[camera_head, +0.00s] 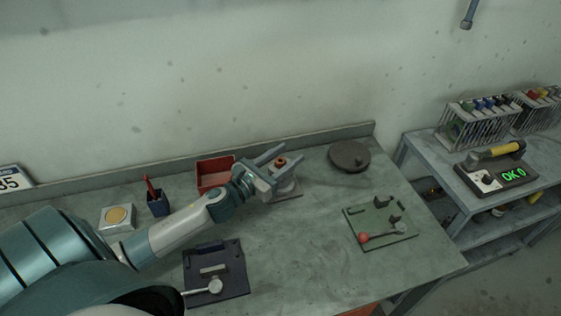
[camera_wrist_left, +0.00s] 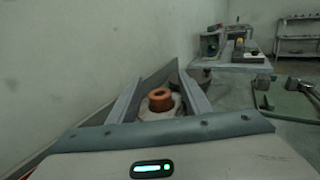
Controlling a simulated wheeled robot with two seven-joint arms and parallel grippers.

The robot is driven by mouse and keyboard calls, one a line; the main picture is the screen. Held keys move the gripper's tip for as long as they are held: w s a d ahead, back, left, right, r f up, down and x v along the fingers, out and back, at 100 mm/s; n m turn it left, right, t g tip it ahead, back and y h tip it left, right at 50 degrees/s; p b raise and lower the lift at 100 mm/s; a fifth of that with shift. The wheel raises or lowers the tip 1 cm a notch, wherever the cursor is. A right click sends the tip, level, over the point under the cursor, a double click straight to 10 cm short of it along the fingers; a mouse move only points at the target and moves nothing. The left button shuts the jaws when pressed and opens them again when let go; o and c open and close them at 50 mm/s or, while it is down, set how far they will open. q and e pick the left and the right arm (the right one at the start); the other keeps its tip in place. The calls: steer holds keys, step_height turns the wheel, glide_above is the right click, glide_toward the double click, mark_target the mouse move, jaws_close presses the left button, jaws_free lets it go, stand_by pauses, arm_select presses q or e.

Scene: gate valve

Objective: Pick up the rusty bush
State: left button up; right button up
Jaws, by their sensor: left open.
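The rusty bush (camera_head: 281,161) is a small orange-brown ring near the back of the workbench. It also shows in the left wrist view (camera_wrist_left: 160,99), sitting on a pale support between my two fingers. My left gripper (camera_head: 279,154) is open, with its fingers reaching out on either side of the bush. Whether the fingers touch it I cannot tell. A grey plate (camera_head: 290,190) lies below, partly hidden by the gripper. My right gripper is not in view.
A red bin (camera_head: 214,172) stands close behind my left wrist. A dark round disc (camera_head: 349,156) lies to the right, and a green fixture plate (camera_head: 381,228) with a red-knobbed lever lies at front right. The wall and bench's back ledge (camera_head: 330,137) are close behind the gripper.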

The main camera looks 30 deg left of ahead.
arm_select(q)
steer(key=shift+w+d, duration=0.15)
steer(key=shift+w, duration=0.75)
jaws_close()
